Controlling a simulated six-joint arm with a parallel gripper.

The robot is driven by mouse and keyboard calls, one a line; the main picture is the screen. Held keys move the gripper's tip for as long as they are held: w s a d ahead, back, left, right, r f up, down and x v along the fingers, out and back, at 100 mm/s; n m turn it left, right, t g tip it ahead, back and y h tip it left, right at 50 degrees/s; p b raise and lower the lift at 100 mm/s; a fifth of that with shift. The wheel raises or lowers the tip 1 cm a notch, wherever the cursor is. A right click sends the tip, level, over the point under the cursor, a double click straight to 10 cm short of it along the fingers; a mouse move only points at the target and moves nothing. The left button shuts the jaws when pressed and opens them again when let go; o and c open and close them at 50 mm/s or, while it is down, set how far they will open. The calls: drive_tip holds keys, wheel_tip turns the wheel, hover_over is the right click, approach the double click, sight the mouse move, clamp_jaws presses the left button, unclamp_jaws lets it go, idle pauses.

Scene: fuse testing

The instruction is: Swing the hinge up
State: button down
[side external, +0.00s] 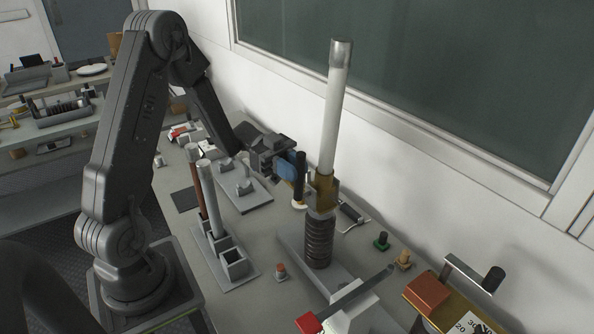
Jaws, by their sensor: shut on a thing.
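A brass hinge (325,188) sits on top of a brown ribbed insulator (319,243). A long white tube (335,115) with a grey metal cap rises from the hinge, nearly upright and leaning slightly right. My gripper (294,162), with blue finger pads, is just left of the hinge and is shut on a black upright handle (299,180). The handle has a pale round end below it. I cannot tell exactly how the handle joins the hinge, and the far finger is partly hidden.
A rack (233,262) with standing tubes is on the bench at left. The wall is close behind.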

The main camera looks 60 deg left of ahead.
drive_tip(key=shift+a, duration=0.2)
idle(0.4)
drive_tip(key=c, duration=1)
unclamp_jaws()
drive_tip(key=f+v, duration=0.1)
drive_tip(key=v, duration=1.2)
drive_tip(key=shift+a+r, duration=0.2)
drive_tip(key=shift+a, duration=0.2)
drive_tip(key=shift+s+d, duration=0.1)
drive_tip(key=shift+s, duration=0.05)
